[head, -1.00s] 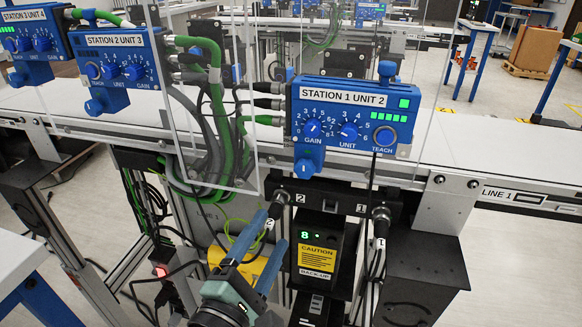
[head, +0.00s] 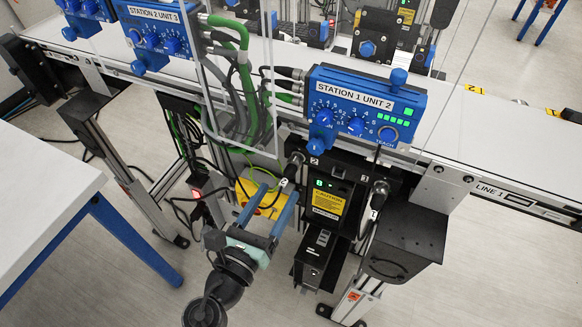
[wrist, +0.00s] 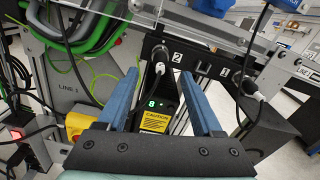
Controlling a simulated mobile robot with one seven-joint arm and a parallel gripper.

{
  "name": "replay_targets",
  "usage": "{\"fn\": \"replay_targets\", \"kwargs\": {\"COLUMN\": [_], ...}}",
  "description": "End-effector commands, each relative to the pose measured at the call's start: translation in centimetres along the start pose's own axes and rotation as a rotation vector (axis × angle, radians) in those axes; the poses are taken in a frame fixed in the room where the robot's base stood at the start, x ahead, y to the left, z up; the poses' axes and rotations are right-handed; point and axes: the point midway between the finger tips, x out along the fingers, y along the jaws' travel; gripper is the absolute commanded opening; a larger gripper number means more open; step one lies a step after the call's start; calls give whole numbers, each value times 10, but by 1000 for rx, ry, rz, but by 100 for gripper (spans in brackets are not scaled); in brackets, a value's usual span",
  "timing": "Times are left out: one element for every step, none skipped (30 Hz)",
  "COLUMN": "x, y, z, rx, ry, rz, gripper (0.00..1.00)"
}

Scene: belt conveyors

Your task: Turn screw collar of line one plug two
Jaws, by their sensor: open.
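Plug two (head: 294,161) sits in the socket marked 2 on the black panel (head: 338,171) under the Line 1 conveyor. Plug two also shows in the wrist view (wrist: 160,53), beyond and between my fingertips. My gripper (head: 279,190) is open and empty, with its blue fingers pointing up towards plug two. In the wrist view the fingers (wrist: 158,73) lie left and right of the plug's cable. I cannot tell whether they touch anything. Plug one (head: 380,188) is in its socket to the right.
The blue Station 1 Unit 2 box (head: 362,108) is above the panel. A clear shield (head: 238,90) and green cables (head: 245,68) are at its left. A black backup unit (head: 325,198) with a caution label sits below the panel. A yellow box (head: 262,198) is behind my fingers.

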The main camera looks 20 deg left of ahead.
Motion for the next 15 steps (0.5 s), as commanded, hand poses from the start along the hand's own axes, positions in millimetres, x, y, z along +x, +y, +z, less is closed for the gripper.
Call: {"fn": "replay_targets", "kwargs": {"x": [12, 18, 26, 32, 38, 44, 49, 53, 58, 61, 64, 67, 69, 70, 71], "y": [0, 0, 0, 0, 0, 0, 0, 0, 0, 0, 0, 0, 0, 0, 0], "z": [1, 1, 1, 1, 1, 1, 1, 0, 0, 0, 0, 0, 0, 0, 0], "rx": [1, 1, 1, 1, 1, 2, 1, 1, 1, 1, 1, 1, 1, 1, 1], "ry": [-2, -2, -1, -2, -1, -1, 0, -1, -1, -1, -1, -1, 0, 0, 0], "rz": [-3, -3, -3, -2, -2, -2, -2, -3, -2, -1, -1, -1, -1, -1, -1], "gripper": [67, 67, 67, 67, 67, 67, 67, 67, 67, 67, 67, 67, 67, 67, 67]}}
